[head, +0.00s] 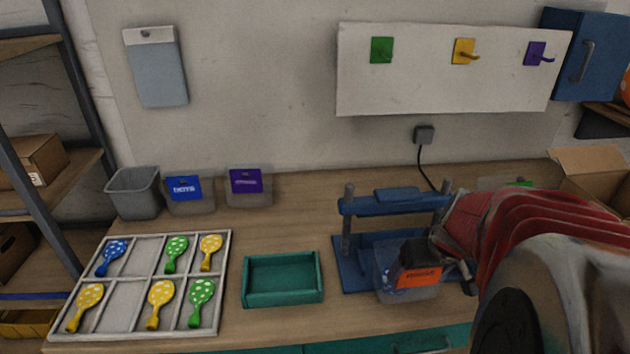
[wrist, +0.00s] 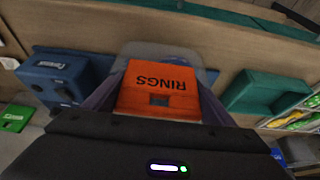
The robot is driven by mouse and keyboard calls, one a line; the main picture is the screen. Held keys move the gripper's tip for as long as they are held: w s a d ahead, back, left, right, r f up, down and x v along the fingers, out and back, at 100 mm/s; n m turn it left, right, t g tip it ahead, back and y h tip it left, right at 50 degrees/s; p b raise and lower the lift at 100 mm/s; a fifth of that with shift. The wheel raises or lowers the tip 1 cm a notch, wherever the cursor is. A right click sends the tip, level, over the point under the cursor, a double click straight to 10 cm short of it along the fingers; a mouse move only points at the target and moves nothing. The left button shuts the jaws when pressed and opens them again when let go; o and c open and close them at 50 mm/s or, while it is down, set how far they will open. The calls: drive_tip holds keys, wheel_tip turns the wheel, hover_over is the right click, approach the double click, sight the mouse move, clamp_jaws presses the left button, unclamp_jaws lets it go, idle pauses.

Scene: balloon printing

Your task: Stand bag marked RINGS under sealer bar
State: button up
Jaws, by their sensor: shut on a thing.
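The clear bag with an orange label (head: 419,274) is at the front of the blue sealer in the head view. In the wrist view its orange label (wrist: 160,88) reads RINGS, upside down. My gripper (head: 452,262) is shut on the bag from the right side; its fingertips are largely hidden. The blue sealer (head: 362,248) has a raised top bar (head: 394,203) on two posts. The bag overlaps the sealer's front right in the picture; whether its base touches the sealer plate I cannot tell.
A teal tray (head: 283,300) sits left of the sealer. A divided white tray (head: 222,290) holds several dotted balloons. An open cardboard box (head: 590,165) is at the back right.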

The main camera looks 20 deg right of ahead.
drive_tip(key=shift+w+f, duration=0.1)
drive_tip(key=shift+f, duration=0.15)
drive_tip(key=w+d, duration=0.2)
drive_tip(key=w, duration=0.6)
drive_tip(key=shift+w+d+f, duration=0.2)
drive_tip(key=shift+d+f, duration=0.05)
drive_tip(key=shift+f, duration=0.1)
idle(0.4)
drive_tip(key=o, duration=1.2)
drive_tip(key=shift+r, duration=0.15)
drive_tip(key=v, duration=0.7)
drive_tip(key=shift+s+a+r, duration=0.1)
drive_tip(key=shift+s, duration=0.1)
drive_tip(key=shift+m, duration=0.3)
